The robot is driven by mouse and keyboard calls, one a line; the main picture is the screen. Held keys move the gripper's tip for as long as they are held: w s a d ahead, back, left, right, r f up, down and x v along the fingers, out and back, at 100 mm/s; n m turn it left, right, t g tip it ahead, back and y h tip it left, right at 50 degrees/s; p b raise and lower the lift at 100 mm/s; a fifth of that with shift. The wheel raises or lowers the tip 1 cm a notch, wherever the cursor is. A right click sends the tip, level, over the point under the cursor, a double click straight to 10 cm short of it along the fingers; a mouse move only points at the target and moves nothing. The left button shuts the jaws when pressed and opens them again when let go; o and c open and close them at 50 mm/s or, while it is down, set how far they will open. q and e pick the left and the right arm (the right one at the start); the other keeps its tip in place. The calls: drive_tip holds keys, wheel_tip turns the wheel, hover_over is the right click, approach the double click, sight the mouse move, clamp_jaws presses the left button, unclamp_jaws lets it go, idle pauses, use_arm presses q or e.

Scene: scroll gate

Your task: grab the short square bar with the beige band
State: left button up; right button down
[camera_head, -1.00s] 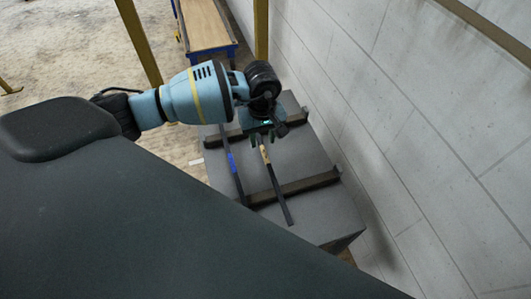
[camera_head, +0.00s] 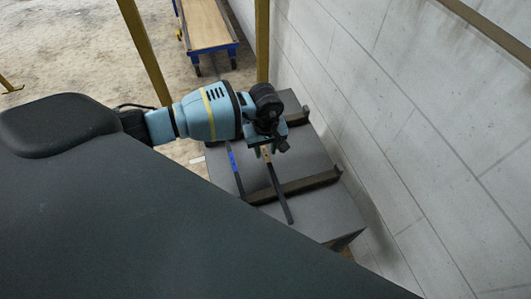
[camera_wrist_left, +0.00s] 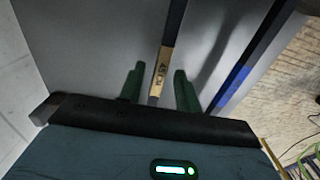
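The short square bar with the beige band (camera_head: 280,192) lies across dark supports on a grey box. Its beige band is mostly hidden by my gripper in the head view. In the left wrist view the beige band (camera_wrist_left: 162,68) shows dark printed marks. My left gripper (camera_head: 262,153) is over the band end of this bar. In the left wrist view its two green fingers (camera_wrist_left: 159,88) are apart, with the banded bar between them and a gap on each side. My right gripper is not in view.
A second dark bar with a blue band (camera_head: 235,168) lies to the left, roughly parallel. The grey box (camera_head: 325,212) carries dark support rails (camera_head: 310,184). A pale block wall (camera_head: 400,120) rises close on the right. A cart (camera_head: 208,25) stands at the back.

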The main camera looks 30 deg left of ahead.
use_arm(q)
clamp_jaws()
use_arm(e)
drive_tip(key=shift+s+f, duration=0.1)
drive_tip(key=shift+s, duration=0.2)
use_arm(q)
drive_tip(key=shift+r, duration=0.1)
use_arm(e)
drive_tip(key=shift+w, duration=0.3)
